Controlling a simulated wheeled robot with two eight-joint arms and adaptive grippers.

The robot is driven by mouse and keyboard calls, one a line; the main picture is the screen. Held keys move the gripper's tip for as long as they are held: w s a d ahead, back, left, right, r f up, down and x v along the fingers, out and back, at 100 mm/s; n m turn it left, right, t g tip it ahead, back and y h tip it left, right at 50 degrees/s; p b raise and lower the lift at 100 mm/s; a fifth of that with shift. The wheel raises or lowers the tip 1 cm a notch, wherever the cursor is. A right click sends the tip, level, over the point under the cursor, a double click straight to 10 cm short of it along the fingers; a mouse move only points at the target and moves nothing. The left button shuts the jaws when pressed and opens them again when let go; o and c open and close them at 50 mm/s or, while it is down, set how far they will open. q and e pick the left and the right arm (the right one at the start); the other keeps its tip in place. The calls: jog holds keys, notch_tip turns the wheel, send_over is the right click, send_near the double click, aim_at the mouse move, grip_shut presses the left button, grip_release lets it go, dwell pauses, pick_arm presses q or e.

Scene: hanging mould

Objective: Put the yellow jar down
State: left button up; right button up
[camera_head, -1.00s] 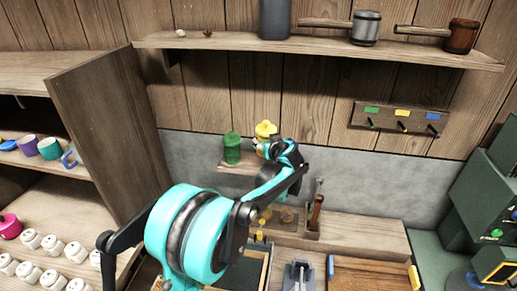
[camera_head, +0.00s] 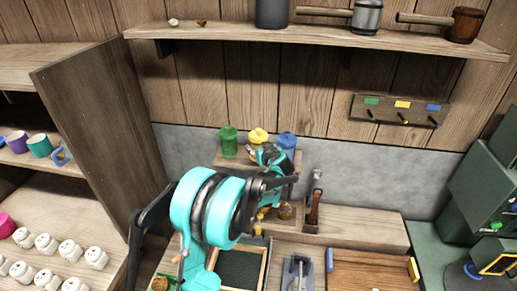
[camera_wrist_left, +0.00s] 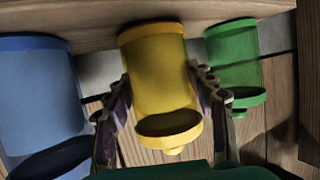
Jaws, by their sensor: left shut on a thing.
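The yellow jar (camera_head: 258,136) is at the small wall shelf (camera_head: 226,164), between the green jar (camera_head: 229,141) and the blue jar (camera_head: 287,140). My left gripper (camera_wrist_left: 160,78) is shut on the yellow jar (camera_wrist_left: 160,65), with one finger on each side of it. In the left wrist view the jars appear upside down, with the blue jar (camera_wrist_left: 38,100) at left and the green jar (camera_wrist_left: 234,62) at right. The yellow jar's base is about level with theirs; whether it touches the shelf cannot be told. My right gripper is not in view.
Above is a long shelf (camera_head: 330,40) with mallets. A hook rack (camera_head: 400,110) hangs at right. Below are a wooden tray (camera_head: 370,272) and a tool in a holder (camera_head: 314,205). The neighbouring jars leave narrow side gaps.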

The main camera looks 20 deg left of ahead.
pick_arm(q)
jog(key=shift+f, duration=0.15)
jog(key=o, duration=1.5)
jog(key=shift+c, duration=0.2)
